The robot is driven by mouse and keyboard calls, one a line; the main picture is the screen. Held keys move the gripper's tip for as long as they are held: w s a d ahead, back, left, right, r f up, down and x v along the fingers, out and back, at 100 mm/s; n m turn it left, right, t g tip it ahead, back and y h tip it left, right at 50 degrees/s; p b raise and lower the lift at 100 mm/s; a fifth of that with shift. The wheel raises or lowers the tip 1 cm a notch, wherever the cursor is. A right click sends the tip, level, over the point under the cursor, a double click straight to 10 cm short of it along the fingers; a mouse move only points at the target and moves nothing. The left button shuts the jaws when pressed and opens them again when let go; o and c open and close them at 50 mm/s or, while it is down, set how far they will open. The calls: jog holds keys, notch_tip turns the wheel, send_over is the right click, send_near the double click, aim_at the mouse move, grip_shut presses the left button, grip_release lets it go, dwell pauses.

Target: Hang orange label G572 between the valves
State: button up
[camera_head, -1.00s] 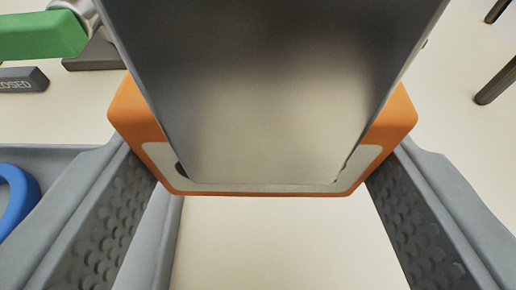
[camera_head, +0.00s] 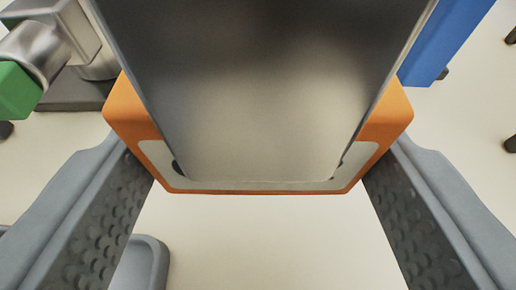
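An orange label (camera_head: 130,112) with a pale inset panel sits between the two fingers of my gripper (camera_head: 258,165). The fingers press on its left and right sides. A large grey metallic plate (camera_head: 265,80) covers most of the label from above, so its text is hidden. A green-handled valve (camera_head: 18,90) with a silver metal body (camera_head: 38,48) is at the upper left. A blue bar-shaped part (camera_head: 442,42) is at the upper right; I cannot tell whether it is a valve handle.
A dark grey base block (camera_head: 75,92) lies beneath the silver valve body. Dark pegs (camera_head: 511,144) show at the right edge. A grey rounded part (camera_head: 145,265) is at the lower left. The pale surface (camera_head: 265,240) below the label is clear.

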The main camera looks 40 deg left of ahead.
jog(key=shift+w+a, duration=1)
jog(key=shift+w, duration=0.35)
jog(key=shift+w+a, duration=1)
jog(key=shift+w, duration=0.35)
jog(key=shift+w+a, duration=1)
jog(key=shift+w, duration=0.35)
jog(key=shift+f, duration=0.7)
jog(key=shift+f, duration=0.1)
jog(key=o, duration=1.1)
jog(key=shift+s+d, duration=0.1)
jog(key=shift+d, duration=0.05)
